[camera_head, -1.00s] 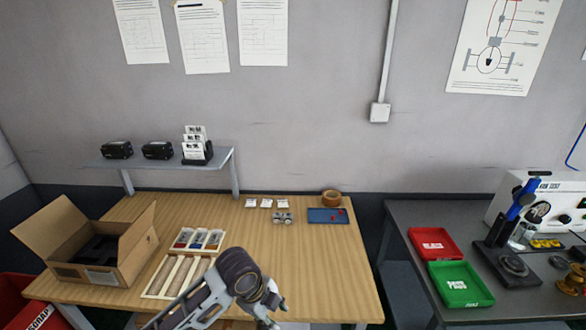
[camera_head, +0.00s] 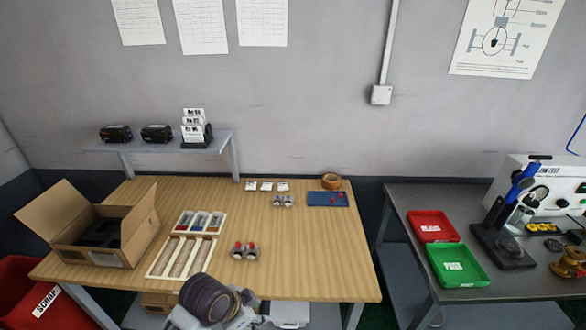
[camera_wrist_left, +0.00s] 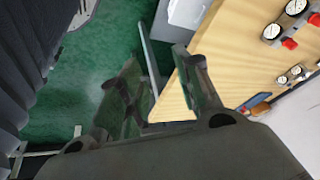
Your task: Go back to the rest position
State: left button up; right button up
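My left arm (camera_head: 212,300) shows at the bottom edge of the head view, low in front of the wooden table (camera_head: 325,265). My left gripper (camera_wrist_left: 157,60) shows in the left wrist view with its two fingers apart and nothing between them. It hangs over the green floor beside the table's edge. A small two-gauge unit with red parts (camera_head: 245,250) stands on the table, and it also shows in the left wrist view (camera_wrist_left: 289,22). A second gauge unit (camera_head: 283,201) stands farther back. My right gripper is in neither view.
An open cardboard box (camera_head: 98,257) and a cream compartment tray (camera_head: 157,257) stand on the table's left. A blue tray (camera_head: 342,199) lies at the back right. A grey bench with red (camera_head: 433,240) and green (camera_head: 485,266) trays stands to the right. The table's front right is clear.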

pick_arm(q)
jog(key=shift+s+a+f+n+y, duration=1.45)
jog(key=shift+s+a+n, duration=2.9)
jog(key=shift+a, duration=1.7)
notch_tip(320, 180, down, 32)
jog(key=s+g, duration=0.1)
jog(key=s+a+f, duration=0.2)
jog(key=s+f, duration=0.8)
jog(key=s, duration=0.1)
jog(key=s+a+f+g, duration=0.1)
jog(key=s+a+f, duration=0.1)
jog(key=s+f, duration=0.8)
jog(key=shift+s+f+g, duration=0.3)
jog(key=shift+s+f, duration=0.1)
jog(key=shift+s, duration=0.55)
jog(key=shift+n, duration=0.25)
